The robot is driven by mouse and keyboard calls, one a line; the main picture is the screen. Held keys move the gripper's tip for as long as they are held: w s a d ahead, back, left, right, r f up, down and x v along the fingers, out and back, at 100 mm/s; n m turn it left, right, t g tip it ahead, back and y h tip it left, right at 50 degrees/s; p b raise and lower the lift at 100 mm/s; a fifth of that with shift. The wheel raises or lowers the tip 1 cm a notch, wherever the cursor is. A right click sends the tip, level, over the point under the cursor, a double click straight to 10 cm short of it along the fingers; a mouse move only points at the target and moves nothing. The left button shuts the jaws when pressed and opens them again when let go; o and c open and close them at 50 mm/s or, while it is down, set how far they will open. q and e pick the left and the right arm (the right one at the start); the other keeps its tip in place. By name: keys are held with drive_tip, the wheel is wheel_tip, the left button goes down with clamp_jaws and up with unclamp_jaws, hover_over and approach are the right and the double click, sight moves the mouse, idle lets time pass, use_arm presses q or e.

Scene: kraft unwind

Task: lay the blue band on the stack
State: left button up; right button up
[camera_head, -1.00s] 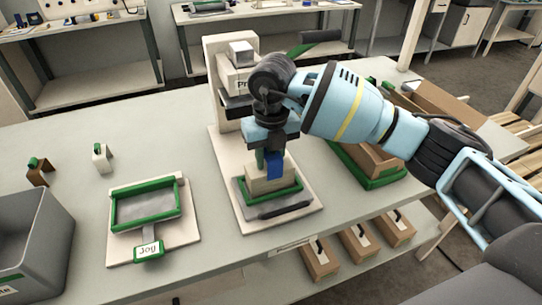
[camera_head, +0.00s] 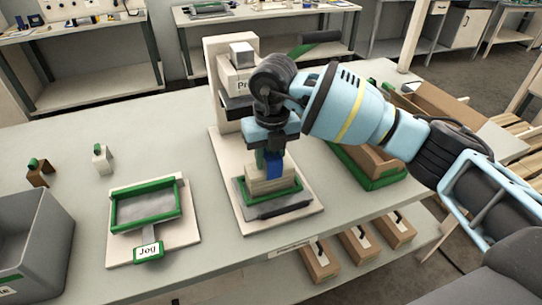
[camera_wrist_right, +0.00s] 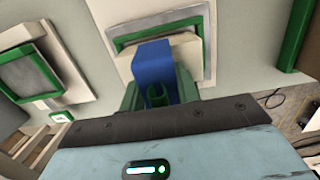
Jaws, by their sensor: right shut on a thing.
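The blue band (camera_head: 274,166) is held by my right gripper (camera_head: 271,158), which is shut on it and points down. In the right wrist view the band (camera_wrist_right: 154,70) stands up between the green fingertips (camera_wrist_right: 157,97) and reaches over the stack. The stack (camera_head: 268,185) is a pale block of sheets in the green-rimmed tray (camera_head: 284,207) of the press. The band is at the stack's top and front face; whether it touches is hard to tell. The stack (camera_wrist_right: 190,42) also shows behind the band in the wrist view. My left gripper is not in view.
The press (camera_head: 228,60) rises right behind the tray. A green-framed fixture marked Jog (camera_head: 147,206) lies to the left, with a grey bin (camera_head: 35,240) beyond it. A green-edged tray with a brown box (camera_head: 372,162) is to the right. Table between them is clear.

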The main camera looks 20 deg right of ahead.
sight(271, 176)
drive_tip(key=o, duration=0.8)
drive_tip(key=shift+g, duration=0.5)
drive_tip(key=f, duration=0.1)
drive_tip(key=s+f, duration=0.1)
drive_tip(key=f, duration=0.3)
drive_tip(key=shift+s+a, duration=0.2)
drive_tip(key=shift+s, duration=0.05)
drive_tip(key=shift+c, duration=0.2)
drive_tip(key=shift+o, duration=0.9)
drive_tip(key=shift+a, duration=0.15)
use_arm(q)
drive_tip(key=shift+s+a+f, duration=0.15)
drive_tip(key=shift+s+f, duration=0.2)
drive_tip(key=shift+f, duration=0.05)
use_arm(e)
drive_tip(key=shift+d, duration=0.2)
drive_tip(key=shift+w+r, duration=0.1)
drive_tip(key=shift+r, duration=0.55)
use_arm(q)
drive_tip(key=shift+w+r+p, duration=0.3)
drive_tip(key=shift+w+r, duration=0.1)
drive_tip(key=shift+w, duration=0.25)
use_arm(e)
drive_tip(key=shift+t, duration=0.5)
drive_tip(key=r, duration=1.1)
drive_tip(key=shift+w+a+r, duration=0.2)
drive_tip(key=shift+w, duration=0.15)
